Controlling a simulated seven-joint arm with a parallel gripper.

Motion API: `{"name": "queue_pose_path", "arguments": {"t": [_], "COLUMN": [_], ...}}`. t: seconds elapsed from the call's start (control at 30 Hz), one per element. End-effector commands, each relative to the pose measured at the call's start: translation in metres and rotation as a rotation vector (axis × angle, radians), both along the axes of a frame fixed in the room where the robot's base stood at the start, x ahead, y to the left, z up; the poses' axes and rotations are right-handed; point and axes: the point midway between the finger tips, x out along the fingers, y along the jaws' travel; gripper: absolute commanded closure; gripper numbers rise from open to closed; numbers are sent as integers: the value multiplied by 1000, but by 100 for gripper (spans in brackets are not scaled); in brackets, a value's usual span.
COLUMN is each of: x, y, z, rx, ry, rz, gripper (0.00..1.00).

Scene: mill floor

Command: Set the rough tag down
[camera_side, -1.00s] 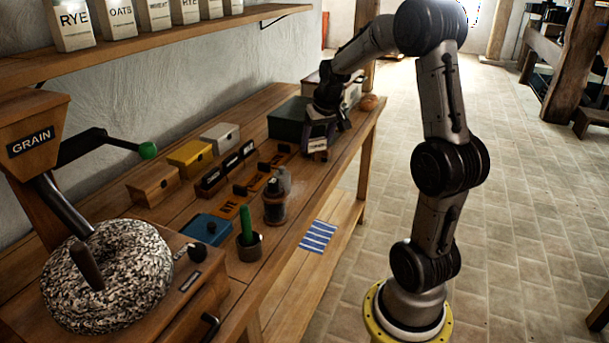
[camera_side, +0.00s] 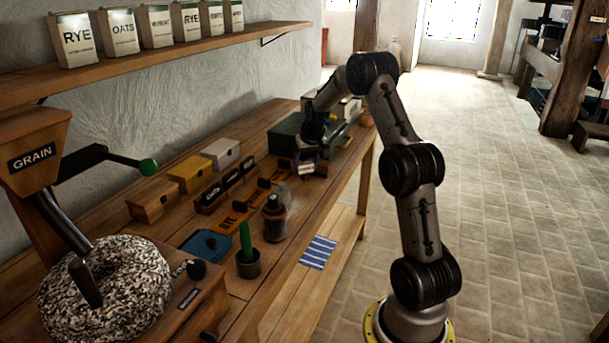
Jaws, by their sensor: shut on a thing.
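My gripper (camera_side: 307,162) is over the far part of the wooden bench, beside the dark green box. It is shut on a small tag with a pale printed face, which I take to be the rough tag (camera_side: 306,169). The writing on it is too small to read. The fingers are dark and partly hidden, and I cannot tell whether the tag touches the bench top. Orange-brown tags or plates (camera_side: 232,219) lie in a row along the bench, one marked RYE.
The dark green box (camera_side: 284,136) stands behind the gripper. Yellow (camera_side: 190,174), white and brown boxes line the wall side. The grain mill (camera_side: 40,150) fills the left.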

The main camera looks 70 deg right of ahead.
Motion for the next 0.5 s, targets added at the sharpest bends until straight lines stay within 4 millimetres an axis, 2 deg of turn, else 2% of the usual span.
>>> {"name": "queue_pose_path", "arguments": {"t": [0.17,0.37,0.5], "x": [5,5,5], "y": [-5,-5,-5], "z": [-9,-36,-39], "rx": [0,1,-1], "ry": [0,1,-1], "rz": [0,0,0], "gripper": [84,84,84]}}
